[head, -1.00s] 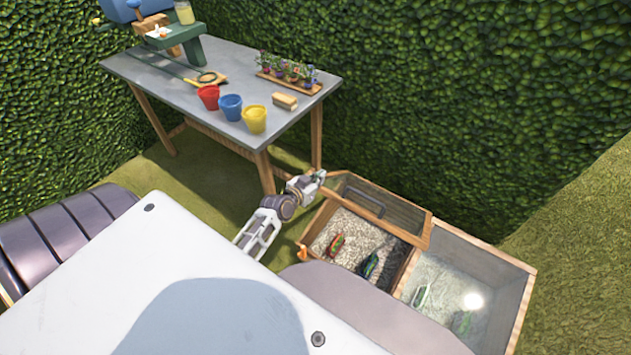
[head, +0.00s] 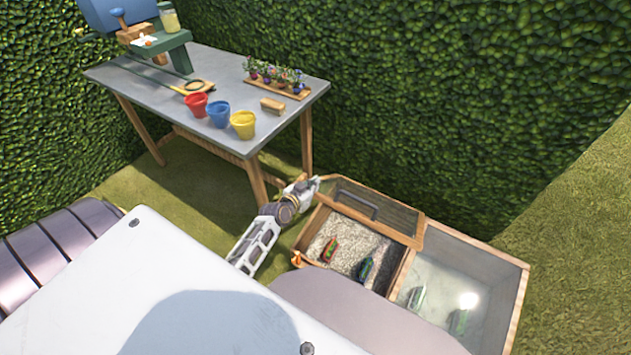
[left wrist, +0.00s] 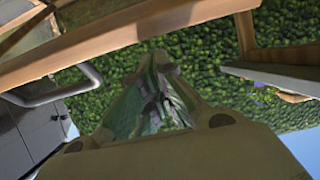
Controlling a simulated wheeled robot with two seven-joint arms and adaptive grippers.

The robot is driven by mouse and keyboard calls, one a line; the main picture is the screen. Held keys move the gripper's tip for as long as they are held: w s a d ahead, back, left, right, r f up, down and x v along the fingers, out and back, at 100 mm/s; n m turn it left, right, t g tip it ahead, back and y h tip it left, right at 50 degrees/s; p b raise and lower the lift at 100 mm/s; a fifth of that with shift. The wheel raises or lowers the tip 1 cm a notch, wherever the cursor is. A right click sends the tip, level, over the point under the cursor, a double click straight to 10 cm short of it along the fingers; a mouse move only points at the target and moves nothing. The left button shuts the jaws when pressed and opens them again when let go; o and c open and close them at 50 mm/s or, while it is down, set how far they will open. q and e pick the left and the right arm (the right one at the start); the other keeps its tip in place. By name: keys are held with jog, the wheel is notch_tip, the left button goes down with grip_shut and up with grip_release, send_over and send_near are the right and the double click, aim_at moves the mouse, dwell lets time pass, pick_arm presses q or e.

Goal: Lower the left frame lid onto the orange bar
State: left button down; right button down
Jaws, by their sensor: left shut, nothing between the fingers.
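The left frame lid (head: 402,237), a wooden frame with a dark see-through pane and a dark handle (head: 356,205), stands tilted open over the back of the left compartment. In the left wrist view its wooden rail (left wrist: 130,45) crosses the top, with the handle (left wrist: 60,96) at left. My left gripper (head: 311,185) is at the lid's left front corner, shut and empty; in the wrist view its fingers (left wrist: 165,62) lie just below the rail. Whether they touch it, I cannot tell. The small orange bar (head: 297,259) sits at the box's left front edge. My right gripper is out of view.
The left compartment holds gravel with a red-green item (head: 329,249) and a dark green item (head: 366,268). The right compartment (head: 490,275) looks glass-covered. A table (head: 170,95) with red, blue and yellow pots stands behind left; a hedge closes the back.

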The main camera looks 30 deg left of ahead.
pick_arm(q)
jog(key=shift+s+f, duration=0.4)
jog(key=shift+f, duration=0.1)
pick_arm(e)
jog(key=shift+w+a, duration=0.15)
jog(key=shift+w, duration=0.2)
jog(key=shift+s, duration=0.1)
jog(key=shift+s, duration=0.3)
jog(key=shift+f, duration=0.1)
pick_arm(q)
jog(key=shift+f, duration=0.1)
